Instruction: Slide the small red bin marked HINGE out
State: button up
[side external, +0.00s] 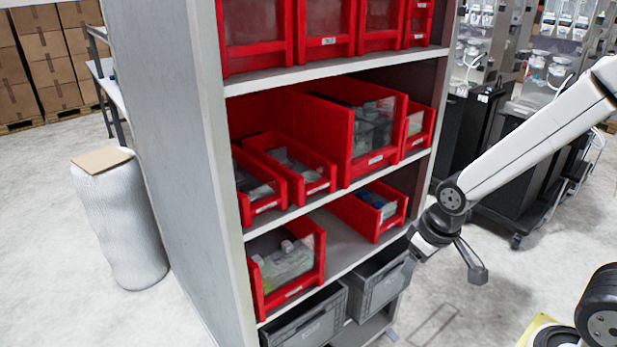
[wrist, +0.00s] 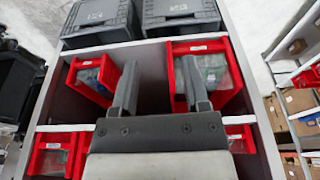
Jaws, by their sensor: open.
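Several small red bins stand in the shelf rack, and I cannot read which label says HINGE. On the lower red-bin shelf, one bin (side external: 302,285) with grey-green contents is at the left and another (side external: 376,225) with blue and white contents at the right. The wrist view looks inverted: the blue-content bin (wrist: 75,65) is left, the other (wrist: 216,98) right. On the shelf above are small bins (side external: 264,206) (side external: 315,186) (side external: 419,141). My gripper (wrist: 159,68) is open and empty; its fingers overlap the gap between the lower bins.
Two grey crates (side external: 310,322) (side external: 378,285) stand on the bottom shelf. A large red bin (side external: 375,157) sits among the small ones on the middle shelf. The rack's grey side panel (side external: 165,130) is at the left. Bare shelf (side external: 340,246) shows between the lower bins.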

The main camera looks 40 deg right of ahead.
notch_tip(320, 180, up, 14)
jog(key=t, duration=0.6)
send_over(272, 172)
jog(key=shift+r, duration=0.15)
jog(key=shift+w, duration=0.1)
